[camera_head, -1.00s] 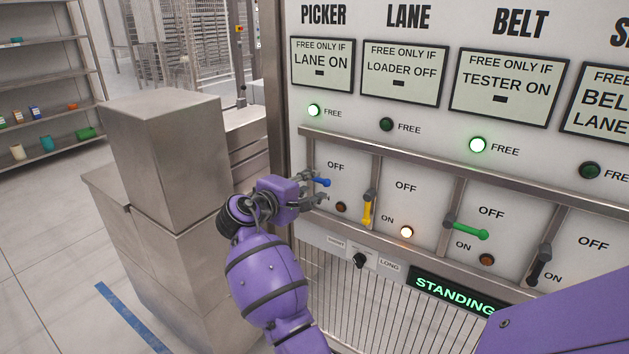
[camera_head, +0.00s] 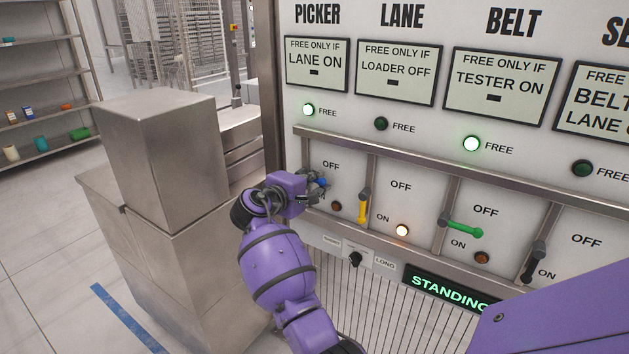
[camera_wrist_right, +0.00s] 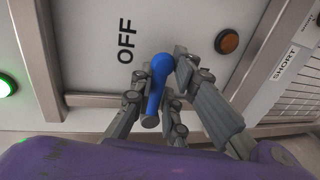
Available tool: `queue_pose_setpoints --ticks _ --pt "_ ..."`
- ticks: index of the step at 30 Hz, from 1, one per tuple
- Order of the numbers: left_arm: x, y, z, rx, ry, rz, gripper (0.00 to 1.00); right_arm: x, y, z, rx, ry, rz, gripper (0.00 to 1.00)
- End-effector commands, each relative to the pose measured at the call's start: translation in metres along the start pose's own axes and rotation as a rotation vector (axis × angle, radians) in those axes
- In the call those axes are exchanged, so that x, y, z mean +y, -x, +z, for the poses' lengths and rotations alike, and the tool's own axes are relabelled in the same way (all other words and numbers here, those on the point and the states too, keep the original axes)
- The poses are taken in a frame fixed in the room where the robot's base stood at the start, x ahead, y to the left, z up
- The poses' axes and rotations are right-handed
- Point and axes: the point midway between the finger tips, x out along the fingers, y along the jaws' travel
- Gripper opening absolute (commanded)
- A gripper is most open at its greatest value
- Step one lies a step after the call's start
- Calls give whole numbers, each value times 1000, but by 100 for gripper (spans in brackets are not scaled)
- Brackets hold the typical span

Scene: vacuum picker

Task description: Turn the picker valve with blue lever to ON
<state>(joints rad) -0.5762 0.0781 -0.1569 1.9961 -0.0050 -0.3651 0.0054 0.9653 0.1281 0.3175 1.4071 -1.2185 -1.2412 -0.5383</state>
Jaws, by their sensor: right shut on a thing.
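The picker valve's blue lever (camera_head: 322,182) sits below the OFF mark in the leftmost panel bay. My right gripper (camera_head: 317,187) is at it and mostly hides it in the head view. In the right wrist view the blue lever (camera_wrist_right: 156,88) lies between the fingers of the right gripper (camera_wrist_right: 163,82), which is shut on it. The picker's amber lamp (camera_head: 336,206) is dark; it also shows in the wrist view (camera_wrist_right: 228,41). The green FREE lamp (camera_head: 308,109) above the bay is lit. My left gripper is not in view.
The lane bay to the right has a yellow lever (camera_head: 363,207) and a lit lamp (camera_head: 402,230). A green lever (camera_head: 464,228) and a black lever (camera_head: 533,262) follow. A metal rail (camera_head: 420,170) runs above the bays. A grey box (camera_head: 155,150) stands left of the panel.

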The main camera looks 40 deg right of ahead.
Motion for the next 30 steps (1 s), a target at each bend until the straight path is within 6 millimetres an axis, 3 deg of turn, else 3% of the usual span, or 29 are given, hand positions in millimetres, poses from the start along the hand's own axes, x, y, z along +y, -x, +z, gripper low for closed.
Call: queue_pose_setpoints --ticks 30 --pt "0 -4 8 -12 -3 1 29 -3 0 -1 23 -100 4 0"
